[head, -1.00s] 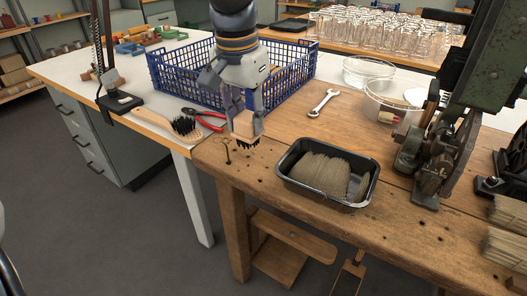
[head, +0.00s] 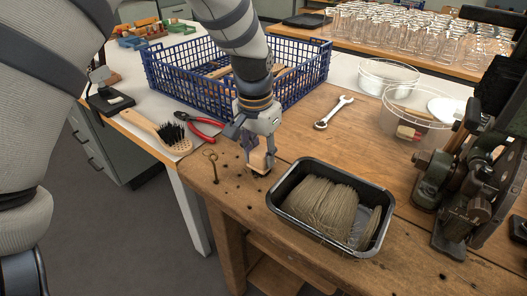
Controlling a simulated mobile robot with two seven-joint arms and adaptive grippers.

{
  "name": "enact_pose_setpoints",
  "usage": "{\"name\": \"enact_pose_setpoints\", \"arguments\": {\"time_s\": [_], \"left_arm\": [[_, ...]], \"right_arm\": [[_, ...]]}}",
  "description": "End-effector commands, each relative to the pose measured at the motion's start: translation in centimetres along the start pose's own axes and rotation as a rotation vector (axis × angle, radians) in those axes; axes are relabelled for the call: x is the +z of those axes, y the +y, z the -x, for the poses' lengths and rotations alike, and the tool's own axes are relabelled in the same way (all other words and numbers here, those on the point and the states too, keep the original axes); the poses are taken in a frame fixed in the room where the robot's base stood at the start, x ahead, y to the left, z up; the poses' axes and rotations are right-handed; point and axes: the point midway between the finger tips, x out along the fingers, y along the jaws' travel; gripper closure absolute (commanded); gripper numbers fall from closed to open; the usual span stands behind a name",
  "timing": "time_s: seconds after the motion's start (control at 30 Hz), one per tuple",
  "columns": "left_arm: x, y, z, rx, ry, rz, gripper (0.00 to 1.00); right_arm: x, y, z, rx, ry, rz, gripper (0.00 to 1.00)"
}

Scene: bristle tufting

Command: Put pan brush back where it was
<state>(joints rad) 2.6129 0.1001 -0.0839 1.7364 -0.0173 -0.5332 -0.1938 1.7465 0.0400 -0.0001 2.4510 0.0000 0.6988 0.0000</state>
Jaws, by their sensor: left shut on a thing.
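My left gripper (head: 261,142) is shut on the pan brush (head: 259,161), a small pale wooden block with dark bristles below. The brush is held upright, bristles down, at or just above the wooden bench top (head: 296,146). I cannot tell whether the bristles touch the wood. It is behind the left corner of the black tray (head: 277,203), to the right of a small brass key-like piece (head: 212,167). The fingers hide part of the block. My right gripper is not in view.
A long-handled brush (head: 172,134) and red pliers (head: 202,128) lie left on the white table. A blue crate (head: 185,77) stands behind my arm. A wrench (head: 333,112), clear bowls (head: 388,75) and a green machine (head: 440,180) are to the right. The tray holds fibre bundles (head: 318,205).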

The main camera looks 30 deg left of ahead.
Motion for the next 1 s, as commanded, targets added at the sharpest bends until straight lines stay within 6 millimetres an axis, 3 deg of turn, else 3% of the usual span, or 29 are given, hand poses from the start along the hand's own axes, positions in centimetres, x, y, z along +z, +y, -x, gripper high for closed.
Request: {"name": "enact_pose_setpoints", "arguments": {"time_s": [0.23, 0.27, 0.33, 0.67, 0.77, 1.0], "left_arm": [[0.0, 0.0, 0.4, -0.001, 0.008, 0.0, 0.95], [0.0, 0.0, 0.4, -0.001, 0.008, 0.0, 0.64], [0.0, 0.0, 0.5, -0.001, 0.008, 0.0, 0.49], [-0.1, 0.0, 0.8, -0.001, 0.009, 0.0, 0.49], [-0.2, 0.0, 2.8, -0.002, 0.016, 0.0, 0.49], [-0.1, 0.0, 9.6, -0.002, 0.019, 0.0, 0.49]], "right_arm": [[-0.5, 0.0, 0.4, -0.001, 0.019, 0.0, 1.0], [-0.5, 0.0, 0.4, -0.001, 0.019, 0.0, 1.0], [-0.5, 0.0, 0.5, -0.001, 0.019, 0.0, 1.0], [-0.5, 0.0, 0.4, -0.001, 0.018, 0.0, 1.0], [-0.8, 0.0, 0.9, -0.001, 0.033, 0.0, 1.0], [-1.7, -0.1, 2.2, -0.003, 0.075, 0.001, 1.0]]}}
